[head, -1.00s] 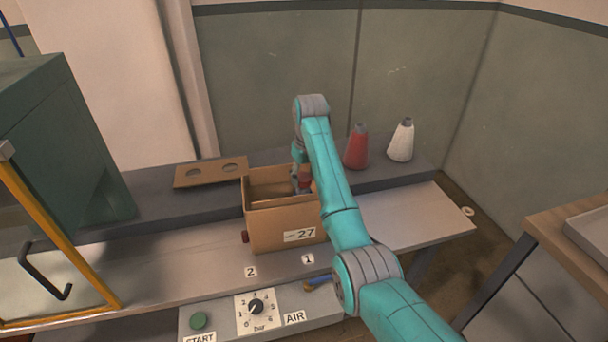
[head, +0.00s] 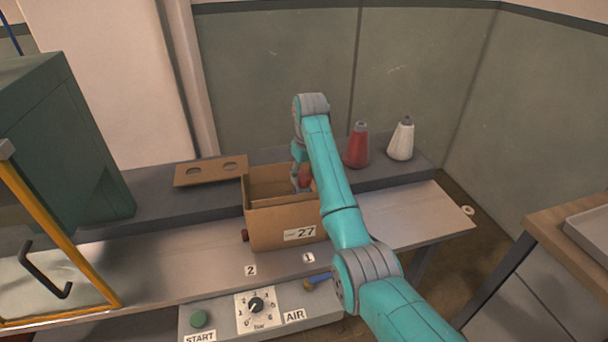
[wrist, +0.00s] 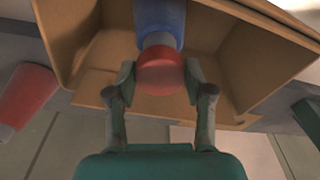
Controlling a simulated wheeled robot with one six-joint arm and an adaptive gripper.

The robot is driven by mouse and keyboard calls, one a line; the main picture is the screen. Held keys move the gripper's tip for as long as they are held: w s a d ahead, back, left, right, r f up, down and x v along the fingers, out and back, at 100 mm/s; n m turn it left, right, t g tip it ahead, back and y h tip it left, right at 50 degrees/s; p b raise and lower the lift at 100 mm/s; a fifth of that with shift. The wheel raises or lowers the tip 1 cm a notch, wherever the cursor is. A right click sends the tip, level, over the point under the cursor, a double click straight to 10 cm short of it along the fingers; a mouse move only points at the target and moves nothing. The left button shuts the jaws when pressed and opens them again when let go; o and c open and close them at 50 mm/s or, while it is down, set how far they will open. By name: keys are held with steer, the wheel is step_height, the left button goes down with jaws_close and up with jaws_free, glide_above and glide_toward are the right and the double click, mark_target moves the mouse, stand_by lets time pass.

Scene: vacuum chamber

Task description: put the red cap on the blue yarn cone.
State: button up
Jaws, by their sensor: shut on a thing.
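The blue yarn cone (wrist: 160,20) stands inside the cardboard box in the wrist view, its grey tip pointing toward my gripper. The red cap (wrist: 160,72) is between the two fingertips of my gripper (wrist: 158,80), which is shut on it. The cap lines up with the cone's grey tip and overlaps it in the picture; I cannot tell whether it is seated. In the head view my gripper (head: 301,178) reaches down into the box, partly hidden by my arm. The cone is not clear there.
The cardboard box (head: 270,230), marked 27, surrounds my gripper with its walls. A red cone (head: 356,147) and a white cone (head: 401,140) stand behind to the right. A cardboard sheet with two holes (head: 210,171) lies left. A small red object (head: 245,236) is beside the box.

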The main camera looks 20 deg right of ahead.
steer(key=shift+f, duration=0.2)
steer(key=shift+f, duration=1.25)
steer(key=o, duration=0.9)
steer(key=r, duration=0.7)
steer(key=shift+s+d+r, duration=0.15)
steer(key=shift+s, duration=0.25)
steer(key=shift+s, duration=0.1)
